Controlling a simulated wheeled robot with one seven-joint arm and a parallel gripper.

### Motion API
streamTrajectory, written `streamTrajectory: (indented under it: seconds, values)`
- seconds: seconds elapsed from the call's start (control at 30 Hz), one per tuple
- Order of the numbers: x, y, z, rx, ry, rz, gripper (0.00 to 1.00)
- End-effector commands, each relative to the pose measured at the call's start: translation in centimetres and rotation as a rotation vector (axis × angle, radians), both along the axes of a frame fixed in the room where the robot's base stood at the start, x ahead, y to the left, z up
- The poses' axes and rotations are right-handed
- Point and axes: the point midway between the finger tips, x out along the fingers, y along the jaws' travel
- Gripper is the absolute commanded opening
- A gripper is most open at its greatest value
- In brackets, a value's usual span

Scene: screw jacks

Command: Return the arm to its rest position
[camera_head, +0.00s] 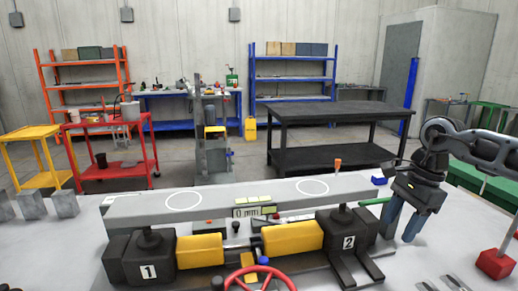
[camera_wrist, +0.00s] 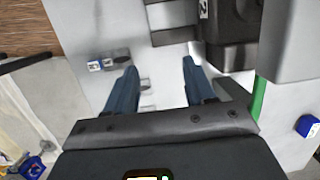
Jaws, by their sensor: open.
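My gripper (camera_head: 402,222) is at the right of the table in the head view, pointing down, with its blue fingers apart and nothing between them. It stands just right of the screw jack marked 2 (camera_head: 348,232). The wrist view shows both fingers (camera_wrist: 158,88) spread over the pale table top. The screw jack marked 1 (camera_head: 150,258) stands at the left. A long grey beam (camera_head: 235,198) with two white circles lies across the jacks. Yellow cylinders (camera_head: 292,238) and a red handwheel (camera_head: 262,280) sit between and in front of them.
A red block (camera_head: 495,263) lies at the table's right front, and a small blue block (camera_head: 379,180) lies behind the beam's right end. Grey blocks (camera_head: 65,204) stand at the left. Green boxes (camera_head: 480,182) are at the right. A black workbench (camera_head: 335,115) and shelves stand beyond.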

Motion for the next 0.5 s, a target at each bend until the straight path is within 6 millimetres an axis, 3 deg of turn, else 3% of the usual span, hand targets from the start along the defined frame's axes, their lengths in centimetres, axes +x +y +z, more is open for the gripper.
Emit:
streamTrajectory:
  seconds: [0.17,0.27,0.37,0.5]
  values:
    - [-0.9,6.5,-1.5,0.165,0.014,0.006,0.54]
    - [-1.9,11.3,-2.1,0.298,0.034,0.003,0.54]
    - [-3.6,17.7,-2.2,0.484,0.073,-0.007,0.54]
    - [-6.7,26.0,-0.7,0.765,0.158,-0.047,0.54]
